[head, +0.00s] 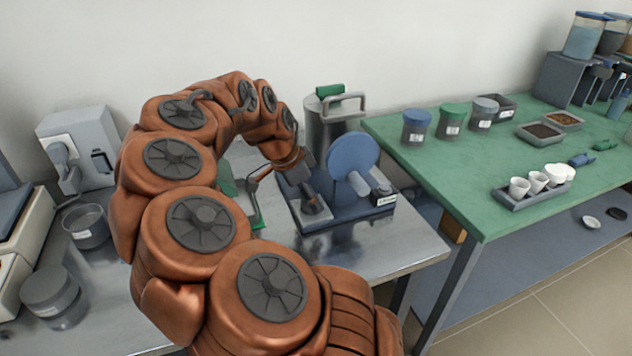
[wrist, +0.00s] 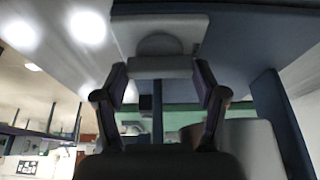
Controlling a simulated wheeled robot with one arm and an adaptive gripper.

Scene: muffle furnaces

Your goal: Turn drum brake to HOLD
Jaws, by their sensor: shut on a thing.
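The drum device has a round blue disc (head: 353,160) standing on a dark blue base (head: 345,212) on the steel bench. A small grey block (head: 314,206) sits on the base left of the disc; I take it to be the brake part. My gripper (head: 307,187) reaches down over this block, and my wrist hides part of it. In the wrist view my gripper (wrist: 160,75) has its two fingers at either side of a pale bar (wrist: 160,67) and is shut on it. I cannot read a HOLD mark or the brake's setting.
A steel canister (head: 325,130) stands close behind the device. A small label block (head: 383,197) is at the base's right end. A green table (head: 450,175) with jars and a cup tray (head: 535,195) is to the right. Grey pots (head: 55,295) stand at the left.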

